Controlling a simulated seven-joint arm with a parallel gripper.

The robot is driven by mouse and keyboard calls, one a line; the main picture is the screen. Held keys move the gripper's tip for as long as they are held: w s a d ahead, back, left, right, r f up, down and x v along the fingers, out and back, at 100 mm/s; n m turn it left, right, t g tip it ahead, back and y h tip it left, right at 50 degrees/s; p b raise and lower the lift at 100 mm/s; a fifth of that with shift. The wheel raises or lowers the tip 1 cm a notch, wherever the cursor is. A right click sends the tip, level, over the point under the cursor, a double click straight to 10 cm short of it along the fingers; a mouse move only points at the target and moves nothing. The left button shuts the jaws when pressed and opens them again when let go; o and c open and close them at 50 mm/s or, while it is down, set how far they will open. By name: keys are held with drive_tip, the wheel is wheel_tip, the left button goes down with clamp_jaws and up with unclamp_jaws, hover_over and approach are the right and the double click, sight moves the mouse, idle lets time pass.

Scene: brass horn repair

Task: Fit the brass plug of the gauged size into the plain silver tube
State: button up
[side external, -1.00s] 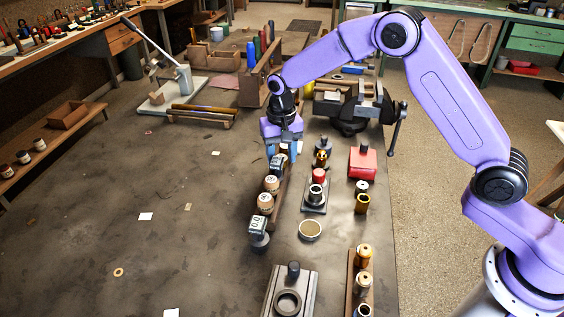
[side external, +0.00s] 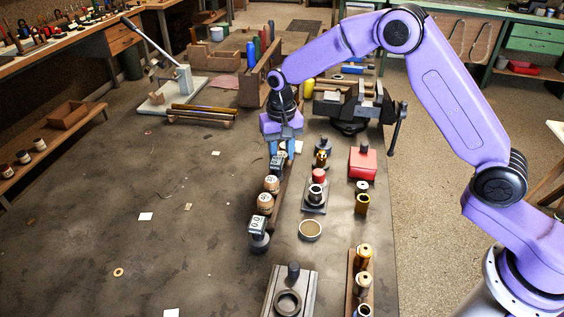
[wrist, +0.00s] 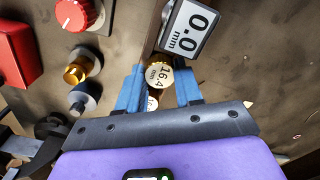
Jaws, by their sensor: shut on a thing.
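My gripper (wrist: 158,78) is shut on a brass plug (wrist: 158,74) with a round pale label reading 16.4 mm. In the side view my gripper (side external: 286,148) is over the far end of a wooden plug rack, and the held plug is hard to make out. Two more labelled plugs (side external: 271,184) stand nearer in the rack. A gauge display reading 0.0 mm (wrist: 189,27) is close to the fingers. A silver tube (side external: 316,194) stands upright in a dark holder by a red knob (side external: 319,176), right of the rack; I cannot tell if it is the plain one.
A second display (side external: 258,226) stands at the rack's near end. A shallow ring dish (side external: 310,229), a brass tube (side external: 362,204) and a red box (side external: 362,162) lie to the right. A vise (side external: 352,105) stands behind. The table's left side is mostly clear.

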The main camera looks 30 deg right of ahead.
drive_tip(key=shift+r, duration=3.45)
drive_tip(key=shift+s, duration=0.1)
drive_tip(key=shift+s+r, duration=0.15)
drive_tip(key=shift+s, duration=0.15)
drive_tip(key=s+r, duration=0.2)
drive_tip(key=s, duration=1.1)
drive_tip(key=shift+d, duration=0.25)
drive_tip(key=shift+f, duration=2.3)
